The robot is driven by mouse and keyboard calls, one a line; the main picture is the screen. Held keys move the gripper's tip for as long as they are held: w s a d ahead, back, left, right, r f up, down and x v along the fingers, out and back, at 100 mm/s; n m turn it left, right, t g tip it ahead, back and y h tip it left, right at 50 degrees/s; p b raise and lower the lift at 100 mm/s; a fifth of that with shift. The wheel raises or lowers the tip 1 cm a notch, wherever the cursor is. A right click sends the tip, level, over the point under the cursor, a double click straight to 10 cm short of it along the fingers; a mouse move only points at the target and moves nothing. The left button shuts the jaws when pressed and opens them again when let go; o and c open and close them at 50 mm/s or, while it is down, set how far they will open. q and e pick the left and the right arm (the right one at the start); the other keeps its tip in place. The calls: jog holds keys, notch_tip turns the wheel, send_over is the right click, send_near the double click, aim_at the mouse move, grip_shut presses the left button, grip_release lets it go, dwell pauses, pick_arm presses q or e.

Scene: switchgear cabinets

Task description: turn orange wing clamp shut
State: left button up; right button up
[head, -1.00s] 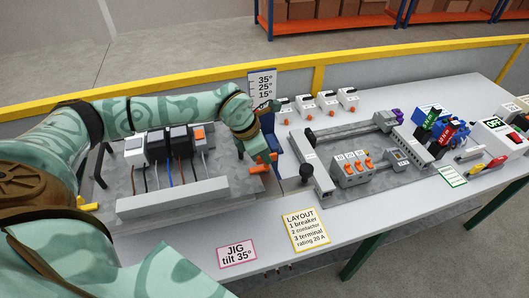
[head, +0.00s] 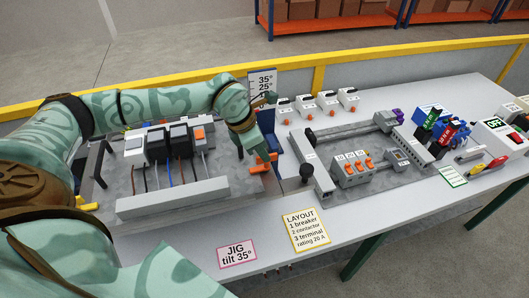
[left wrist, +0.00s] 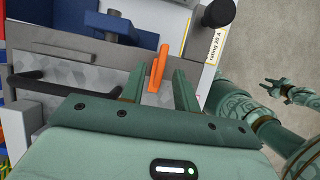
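The orange wing clamp (head: 260,167) sits at the right edge of the tilted jig plate in the head view, partly hidden by my left gripper (head: 255,155). In the left wrist view the wing (left wrist: 158,68) stands upright in the picture between the two green fingers of my left gripper (left wrist: 157,80). A gap shows on both sides of the wing, so the fingers are open around it and not pressed on it. My right gripper (left wrist: 272,89) shows small at the right of the left wrist view, its tips apart and empty, away from the clamp.
The jig plate (head: 222,168) carries breakers, wires and a grey duct (head: 173,201). A tilt scale (head: 263,84) and a blue block (head: 267,121) stand behind the clamp. A black knob (head: 306,170) is close on the right. The table front is clear apart from labels.

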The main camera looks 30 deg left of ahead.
pick_arm(q)
jog(key=v, duration=1.3)
jog(key=shift+s+r+b, duration=0.2)
jog(key=shift+r+b, duration=0.1)
jog(key=shift+b, duration=0.05)
jog(key=shift+a, duration=0.1)
